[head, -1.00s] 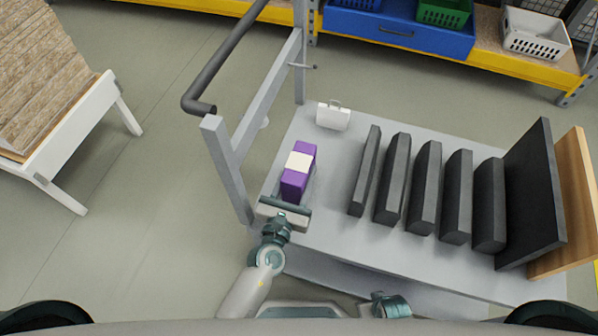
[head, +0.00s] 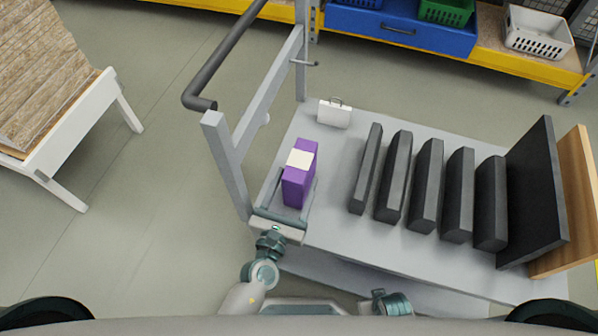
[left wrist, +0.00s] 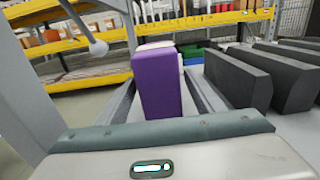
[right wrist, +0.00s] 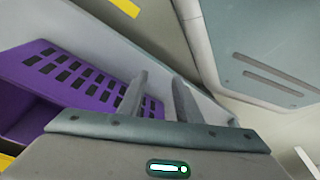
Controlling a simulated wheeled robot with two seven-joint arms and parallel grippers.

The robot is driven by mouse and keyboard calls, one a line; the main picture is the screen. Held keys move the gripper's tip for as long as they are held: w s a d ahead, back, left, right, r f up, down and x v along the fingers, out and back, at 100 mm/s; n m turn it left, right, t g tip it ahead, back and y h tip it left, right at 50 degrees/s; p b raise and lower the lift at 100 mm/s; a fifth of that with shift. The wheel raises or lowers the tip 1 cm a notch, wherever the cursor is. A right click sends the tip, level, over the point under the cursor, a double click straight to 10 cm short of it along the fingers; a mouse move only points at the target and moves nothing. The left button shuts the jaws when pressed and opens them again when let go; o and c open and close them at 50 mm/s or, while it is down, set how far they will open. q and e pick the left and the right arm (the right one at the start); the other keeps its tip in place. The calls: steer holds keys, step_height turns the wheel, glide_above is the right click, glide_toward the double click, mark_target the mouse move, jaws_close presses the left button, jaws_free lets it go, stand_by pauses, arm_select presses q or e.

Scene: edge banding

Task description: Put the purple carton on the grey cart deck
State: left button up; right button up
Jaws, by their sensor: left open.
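The purple carton (head: 297,188) with a white band stands upright on the near left part of the grey cart deck (head: 335,215). It also shows in the left wrist view (left wrist: 160,85). My left gripper (head: 291,192) is open, its fingers reaching along both sides of the carton. In the left wrist view (left wrist: 162,92) there is a gap on each side, so the fingers look apart from it. My right gripper (right wrist: 160,92) shows only in its wrist view, fingers a little apart with nothing between them.
Several dark grey slabs (head: 396,178) stand on the deck, with a black panel (head: 532,195) and a wooden board (head: 575,205) at the right. A small white case (head: 333,115) stands behind the carton. The cart's handle frame (head: 228,165) is close left. A purple crate (right wrist: 70,75) is near my right gripper.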

arm_select(q)
steer(key=b+v, duration=0.1)
steer(key=v, duration=0.7)
steer(key=shift+w, duration=0.1)
arm_select(e)
steer(key=r, duration=0.1)
steer(key=w+r, duration=0.1)
steer(key=r, duration=0.2)
steer(key=shift+w+a, duration=0.3)
